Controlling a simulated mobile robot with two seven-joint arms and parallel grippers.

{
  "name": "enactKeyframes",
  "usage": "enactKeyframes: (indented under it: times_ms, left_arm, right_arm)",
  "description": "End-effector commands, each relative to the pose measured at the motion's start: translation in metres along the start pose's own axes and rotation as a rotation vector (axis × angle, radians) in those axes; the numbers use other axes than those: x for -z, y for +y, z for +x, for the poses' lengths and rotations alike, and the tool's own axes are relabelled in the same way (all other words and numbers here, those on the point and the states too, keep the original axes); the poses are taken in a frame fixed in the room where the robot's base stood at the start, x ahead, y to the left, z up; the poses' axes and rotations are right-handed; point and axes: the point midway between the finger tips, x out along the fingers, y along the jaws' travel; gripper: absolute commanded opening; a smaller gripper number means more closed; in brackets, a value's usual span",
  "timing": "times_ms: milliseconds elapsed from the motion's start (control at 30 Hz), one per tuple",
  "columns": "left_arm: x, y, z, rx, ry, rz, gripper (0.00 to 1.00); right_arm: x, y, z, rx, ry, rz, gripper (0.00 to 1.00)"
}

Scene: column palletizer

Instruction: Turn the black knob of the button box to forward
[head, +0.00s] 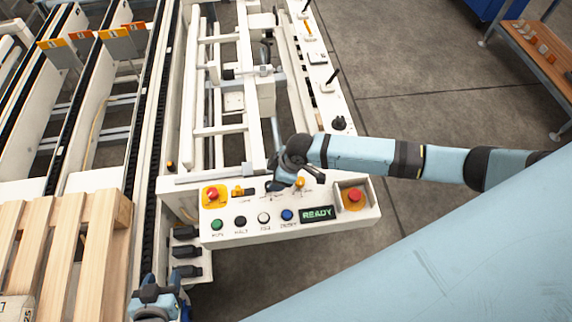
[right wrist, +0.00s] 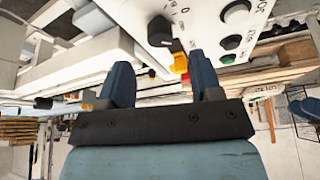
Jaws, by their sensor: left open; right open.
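The white button box (head: 330,232) stands in the middle of the head view, with a green READY display (head: 317,214). The black knob (right wrist: 160,30) shows in the right wrist view, beyond the open fingers of my right gripper (right wrist: 160,70) and not between them. In the head view my right gripper (head: 284,179) hangs over the box's upper row and hides most of the knob, so its setting is unclear. My left gripper (head: 170,302) is open and empty at the bottom left, away from the box.
Red stop buttons (head: 212,194) (head: 355,195) sit at both ends of the box. Green (head: 217,225), black, white and blue (head: 287,215) buttons line its front row. A white machine frame (head: 220,130) stands behind. A wooden pallet (head: 95,245) is at left; bare floor lies right.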

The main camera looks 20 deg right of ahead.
Motion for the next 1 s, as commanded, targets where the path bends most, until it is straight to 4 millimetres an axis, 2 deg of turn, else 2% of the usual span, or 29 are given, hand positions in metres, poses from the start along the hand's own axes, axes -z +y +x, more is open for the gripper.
enactKeyframes:
  times_ms: [33,200,400,567,1000]
  left_arm:
    - [-0.001,0.000,0.001,0.000,0.000,0.000,0.53]
    - [-0.003,0.000,0.002,-0.001,-0.001,-0.001,0.53]
    - [-0.005,0.001,0.003,-0.002,-0.002,-0.001,0.53]
    - [-0.005,0.001,0.003,-0.003,-0.002,-0.001,0.53]
    - [-0.004,0.001,0.003,-0.003,0.000,0.001,0.53]
  right_arm:
    - [-0.001,0.001,-0.012,-0.002,0.001,-0.001,0.59]
    - [-0.001,0.001,-0.049,-0.001,0.000,-0.001,0.59]
    - [-0.001,0.001,-0.075,-0.001,-0.001,-0.001,0.59]
    - [0.000,0.000,-0.083,-0.001,0.000,0.001,0.59]
    - [0.000,0.000,-0.083,0.000,-0.001,0.001,0.59]
